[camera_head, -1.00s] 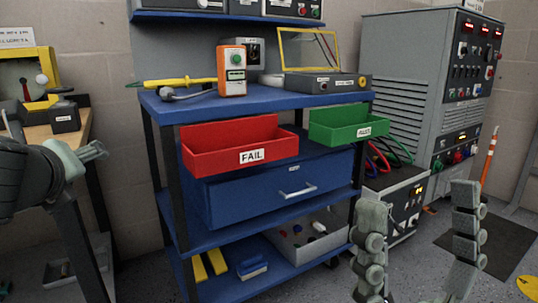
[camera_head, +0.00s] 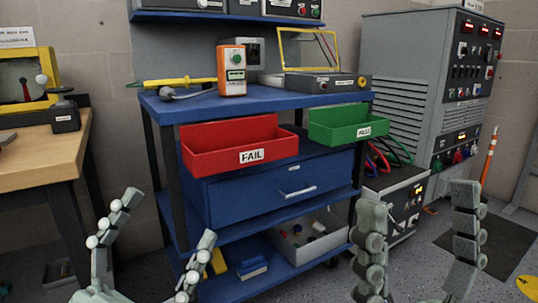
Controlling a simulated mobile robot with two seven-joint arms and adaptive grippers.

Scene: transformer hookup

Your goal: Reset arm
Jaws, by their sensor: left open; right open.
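My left gripper (camera_head: 158,232) is at the lower left, in front of the blue cart's lower left part. Its two fingers are spread wide, with nothing between them. My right gripper (camera_head: 413,232) is at the lower right, in front of the grey cabinet and the floor. Its two fingers point up, apart and empty. Neither gripper appears to hold anything.
A blue cart (camera_head: 225,102) stands ahead with a red FAIL bin (camera_head: 215,153), a green bin (camera_head: 335,128) and an orange meter (camera_head: 232,72). A wooden table (camera_head: 45,158) is at the left. A tall grey cabinet (camera_head: 410,70) stands at the right.

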